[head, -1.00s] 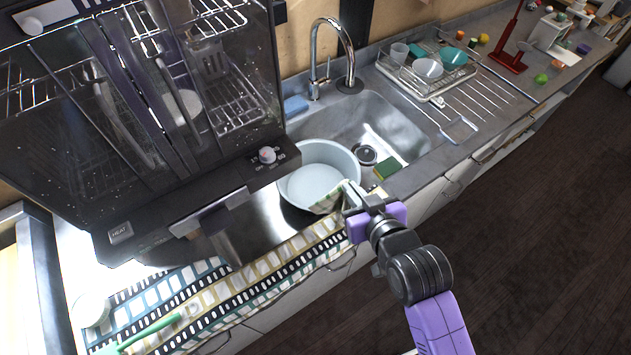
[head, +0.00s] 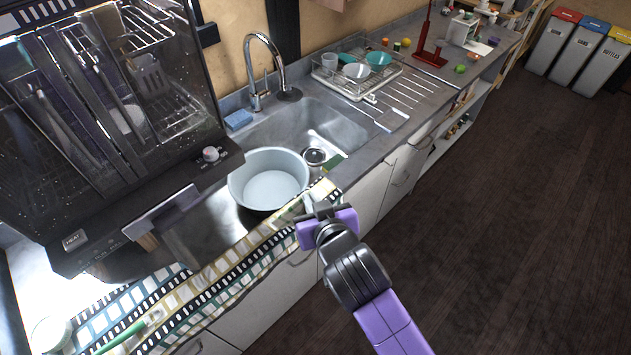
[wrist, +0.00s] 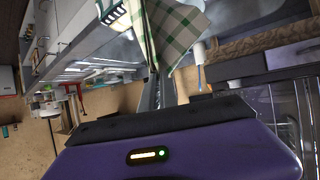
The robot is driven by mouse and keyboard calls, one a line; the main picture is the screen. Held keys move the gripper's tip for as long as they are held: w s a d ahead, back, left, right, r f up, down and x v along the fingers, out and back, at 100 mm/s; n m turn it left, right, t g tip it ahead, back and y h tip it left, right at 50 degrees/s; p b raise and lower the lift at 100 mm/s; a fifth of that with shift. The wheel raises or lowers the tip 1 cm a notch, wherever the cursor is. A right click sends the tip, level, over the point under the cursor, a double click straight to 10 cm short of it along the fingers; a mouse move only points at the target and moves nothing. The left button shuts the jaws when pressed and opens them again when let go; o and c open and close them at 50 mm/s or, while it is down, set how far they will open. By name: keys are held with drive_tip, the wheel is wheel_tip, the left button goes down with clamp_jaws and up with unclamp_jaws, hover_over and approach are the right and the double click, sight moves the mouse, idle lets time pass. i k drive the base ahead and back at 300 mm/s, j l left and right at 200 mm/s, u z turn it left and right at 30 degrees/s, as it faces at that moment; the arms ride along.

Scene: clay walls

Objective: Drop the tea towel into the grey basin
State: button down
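The grey basin (head: 268,188) is a round pale tub sitting in the sink, with its inside visible and empty. My gripper (head: 312,208) is just in front and to the right of the basin, over the counter's front edge. It is shut on the tea towel (head: 322,190), a pale cloth with green checks. In the head view the towel shows as a small piece beside the basin's right rim, partly hidden by the gripper. In the wrist view the towel (wrist: 172,32) hangs from the fingertips (wrist: 152,92).
A patterned runner (head: 190,290) lies along the counter's front. A dish rack (head: 355,75) stands right of the sink.

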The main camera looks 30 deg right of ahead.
sight(270, 176)
drive_tip(key=l, duration=1.1)
drive_tip(key=i+l, duration=0.2)
drive_tip(key=l, duration=0.2)
drive_tip(key=i+l, duration=0.2)
drive_tip(key=l, duration=0.15)
drive_tip(key=i+l+u, duration=0.1)
drive_tip(key=l, duration=0.3)
drive_tip(key=i+l, duration=0.25)
drive_tip(key=l, duration=0.15)
drive_tip(key=i+j, duration=0.2)
drive_tip(key=i, duration=0.25)
drive_tip(key=i+j, duration=0.2)
drive_tip(key=i, duration=0.25)
